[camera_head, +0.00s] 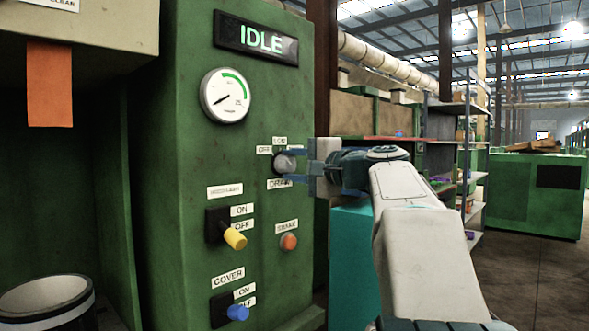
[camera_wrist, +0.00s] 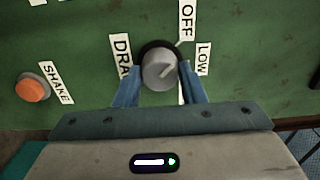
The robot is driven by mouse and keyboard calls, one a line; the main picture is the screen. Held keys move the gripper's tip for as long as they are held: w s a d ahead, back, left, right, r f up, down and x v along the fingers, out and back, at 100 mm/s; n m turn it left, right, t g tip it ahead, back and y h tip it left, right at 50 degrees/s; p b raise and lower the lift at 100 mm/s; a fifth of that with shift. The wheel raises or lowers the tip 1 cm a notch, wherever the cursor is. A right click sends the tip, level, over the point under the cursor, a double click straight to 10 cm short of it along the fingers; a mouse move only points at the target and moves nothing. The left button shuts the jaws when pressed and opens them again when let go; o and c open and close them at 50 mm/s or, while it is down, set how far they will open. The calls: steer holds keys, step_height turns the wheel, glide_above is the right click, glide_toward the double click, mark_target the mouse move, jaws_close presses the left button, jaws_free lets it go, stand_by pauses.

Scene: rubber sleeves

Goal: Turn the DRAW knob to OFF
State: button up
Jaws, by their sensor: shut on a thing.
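The DRAW knob (camera_head: 285,163) is a round grey knob on the green panel, below the gauge. It also shows in the wrist view (camera_wrist: 158,70), with the DRAW label on its left, OFF at upper right and LOW at right. In the wrist view, the right finger partly covers another white label.
An orange SHAKE button (camera_head: 289,242) sits below the knob. A yellow ON/OFF lever (camera_head: 235,239) and a blue COVER lever (camera_head: 238,312) stick out at lower left. The gauge (camera_head: 225,95) and IDLE display (camera_head: 256,39) are above. Open floor lies at right.

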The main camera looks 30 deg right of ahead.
steer(key=o, duration=1)
steer(key=p+v, duration=0.1)
steer(key=v, duration=1.3)
